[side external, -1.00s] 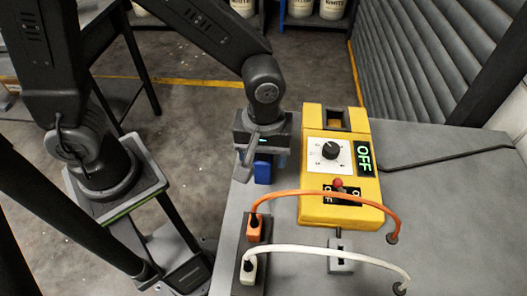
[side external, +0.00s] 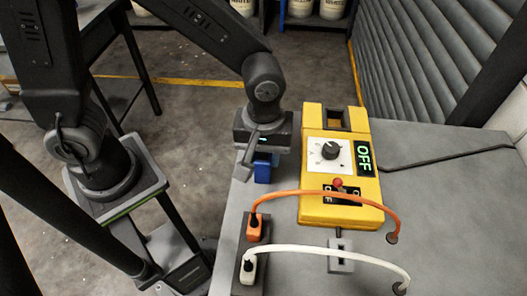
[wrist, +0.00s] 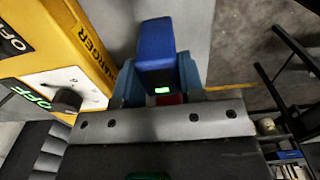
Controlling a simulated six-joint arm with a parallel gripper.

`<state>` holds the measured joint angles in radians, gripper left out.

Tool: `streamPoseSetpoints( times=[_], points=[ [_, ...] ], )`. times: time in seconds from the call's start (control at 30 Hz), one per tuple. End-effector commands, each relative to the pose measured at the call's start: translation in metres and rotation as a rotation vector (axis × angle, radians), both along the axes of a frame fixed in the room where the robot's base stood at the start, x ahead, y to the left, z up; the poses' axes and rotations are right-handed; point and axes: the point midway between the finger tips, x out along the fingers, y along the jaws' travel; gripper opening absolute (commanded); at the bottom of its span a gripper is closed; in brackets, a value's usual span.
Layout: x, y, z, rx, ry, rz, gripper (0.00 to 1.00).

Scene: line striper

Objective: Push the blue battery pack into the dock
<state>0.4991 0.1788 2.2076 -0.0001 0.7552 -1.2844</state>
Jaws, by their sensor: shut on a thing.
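The blue battery pack (side external: 263,172) is at the left edge of the grey table in the side external view, partly hidden by my gripper. In the wrist view the blue pack (wrist: 156,45) stands between the fingers, with a small green light on its near end. My gripper (side external: 262,160) is shut on the pack, and its bluish fingers (wrist: 160,85) flank it. The yellow charger (side external: 318,211) is to the right of the gripper. It has a dark rectangular recess (side external: 336,119) at its far end, which may be the dock. The charger's display (side external: 364,157) reads OFF.
The charger carries a black dial (side external: 330,151) and a red-tipped switch (side external: 338,183). An orange cable (side external: 320,194) and a white cable (side external: 330,253) arch across the near table from plugs at the left. The table's right part (side external: 440,210) is mostly clear.

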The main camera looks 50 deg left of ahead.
Motion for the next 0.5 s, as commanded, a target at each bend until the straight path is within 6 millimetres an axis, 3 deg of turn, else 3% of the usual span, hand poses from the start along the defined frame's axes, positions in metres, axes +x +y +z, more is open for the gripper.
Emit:
streamPoseSetpoints(
  times=[0.5],
  points=[
    [0.0003,-0.0001,0.01,-0.001,-0.001,0.0,0.15]
  ],
)
